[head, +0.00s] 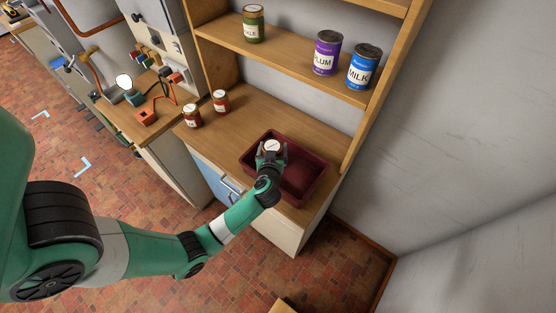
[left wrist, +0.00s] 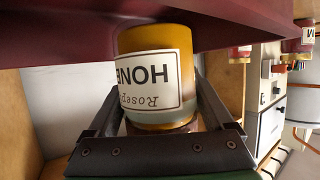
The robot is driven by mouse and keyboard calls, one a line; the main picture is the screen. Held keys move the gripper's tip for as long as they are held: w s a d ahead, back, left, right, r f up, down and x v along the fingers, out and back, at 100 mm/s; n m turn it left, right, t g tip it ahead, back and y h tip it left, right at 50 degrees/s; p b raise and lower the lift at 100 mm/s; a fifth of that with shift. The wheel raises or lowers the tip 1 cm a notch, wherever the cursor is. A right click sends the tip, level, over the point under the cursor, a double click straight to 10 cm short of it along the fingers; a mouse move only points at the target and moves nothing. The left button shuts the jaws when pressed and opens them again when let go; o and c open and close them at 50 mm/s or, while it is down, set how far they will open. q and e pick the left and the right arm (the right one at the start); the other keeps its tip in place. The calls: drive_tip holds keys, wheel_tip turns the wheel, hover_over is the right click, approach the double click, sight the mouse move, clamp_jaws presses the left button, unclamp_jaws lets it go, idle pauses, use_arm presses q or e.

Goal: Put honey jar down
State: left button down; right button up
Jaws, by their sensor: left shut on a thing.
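The honey jar is amber with a white label, large in the left wrist view (left wrist: 155,75). In the head view only its pale lid (head: 272,146) shows clearly. My left gripper (head: 271,157) is shut on the jar, with a finger on each side of it in the left wrist view (left wrist: 160,120). The jar is over or inside the left part of a dark red tub (head: 318,190) on the wooden counter. The tub's red surface is close to the jar in the wrist view. I cannot tell whether the jar touches the tub floor. My right gripper is not in view.
Two red jars (head: 192,115) (head: 221,101) stand on the counter (head: 250,112) left of the tub. A green jar (head: 253,24), a purple plum can (head: 325,53) and a blue milk can (head: 363,66) stand on the shelf above. The tub's right part looks empty.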

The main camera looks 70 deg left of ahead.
use_arm(q)
drive_tip(key=shift+w+f, duration=0.45)
drive_tip(key=shift+f, duration=0.15)
drive_tip(key=shift+w+a, duration=0.1)
drive_tip(key=shift+w, duration=0.05)
drive_tip(key=f+b, duration=0.3)
drive_tip(key=b, duration=0.1)
drive_tip(key=shift+w+f, duration=0.4)
drive_tip(key=shift+s+f, duration=0.1)
drive_tip(key=shift+f, duration=0.1)
drive_tip(key=shift+r, duration=0.15)
drive_tip(key=shift+c, duration=1)
unclamp_jaws()
drive_tip(key=shift+o, duration=1)
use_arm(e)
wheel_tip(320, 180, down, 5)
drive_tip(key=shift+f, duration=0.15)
